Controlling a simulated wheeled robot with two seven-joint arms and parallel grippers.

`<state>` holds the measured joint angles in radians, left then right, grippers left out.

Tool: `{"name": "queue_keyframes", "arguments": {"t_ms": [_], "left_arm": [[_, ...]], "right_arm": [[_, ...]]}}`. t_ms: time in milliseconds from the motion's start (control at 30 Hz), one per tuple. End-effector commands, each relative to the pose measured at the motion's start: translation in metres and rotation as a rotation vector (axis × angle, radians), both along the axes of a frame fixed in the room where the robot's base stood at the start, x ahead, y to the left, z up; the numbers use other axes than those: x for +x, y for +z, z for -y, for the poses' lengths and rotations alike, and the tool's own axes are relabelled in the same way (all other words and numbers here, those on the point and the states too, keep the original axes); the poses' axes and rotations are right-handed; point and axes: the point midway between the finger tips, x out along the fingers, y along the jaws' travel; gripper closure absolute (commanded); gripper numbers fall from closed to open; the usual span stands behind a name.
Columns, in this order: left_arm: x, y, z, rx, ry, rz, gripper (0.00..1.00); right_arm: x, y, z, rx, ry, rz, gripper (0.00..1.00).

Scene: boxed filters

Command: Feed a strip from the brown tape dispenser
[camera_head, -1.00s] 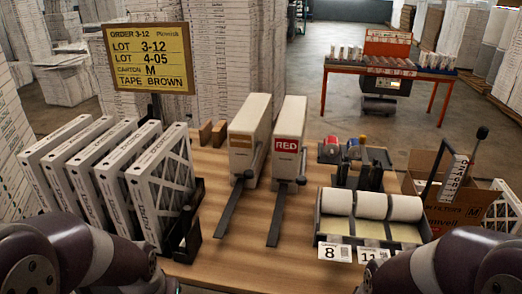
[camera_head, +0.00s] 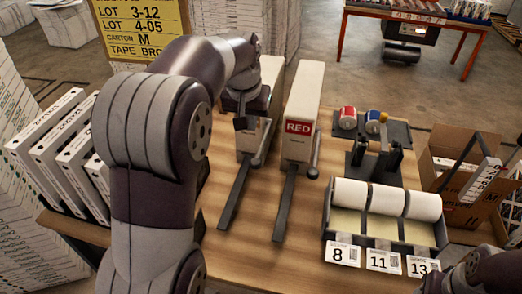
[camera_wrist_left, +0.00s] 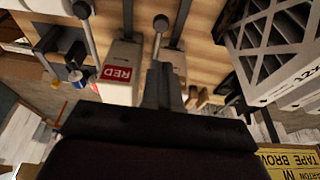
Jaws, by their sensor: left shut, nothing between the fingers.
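Two tall white tape dispensers stand side by side on the wooden table. The left one (camera_head: 271,75) is partly covered by my left arm, and its label is hidden now. A dark chute runs from its foot toward me, with a side lever (camera_head: 258,160) next to it. The other dispenser (camera_head: 303,95) has a red label reading RED. My left gripper (camera_head: 243,122) is shut and empty, just in front of the left dispenser's face; whether it touches cannot be told. In the left wrist view its closed fingers (camera_wrist_left: 161,82) point toward a round lever knob (camera_wrist_left: 161,23).
White boxed filters (camera_head: 62,140) stand in a rack at left. A label holder (camera_head: 385,228) with white rolls and numbered cards is at front right. An order sign (camera_head: 140,30) stands at back left.

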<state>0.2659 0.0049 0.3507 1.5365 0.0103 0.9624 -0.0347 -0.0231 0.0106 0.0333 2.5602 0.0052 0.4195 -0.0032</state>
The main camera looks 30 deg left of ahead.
Motion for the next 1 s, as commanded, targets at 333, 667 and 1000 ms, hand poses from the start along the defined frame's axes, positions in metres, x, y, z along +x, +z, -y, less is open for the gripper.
{"name": "queue_keyframes", "arguments": {"t_ms": [333,667,1000], "left_arm": [[0.01,-0.033,-0.002,-0.001,0.0,-0.003,1.0],[0.028,-0.099,-0.006,-0.001,0.0,-0.003,1.0],[0.028,-0.135,-0.006,0.0,0.0,0.0,1.0]], "right_arm": [[0.0,-0.007,0.0,0.0,0.0,-0.001,0.45],[0.0,0.011,0.0,0.0,0.0,0.0,0.45],[0.0,0.02,0.0,0.0,0.0,0.0,0.45]]}}
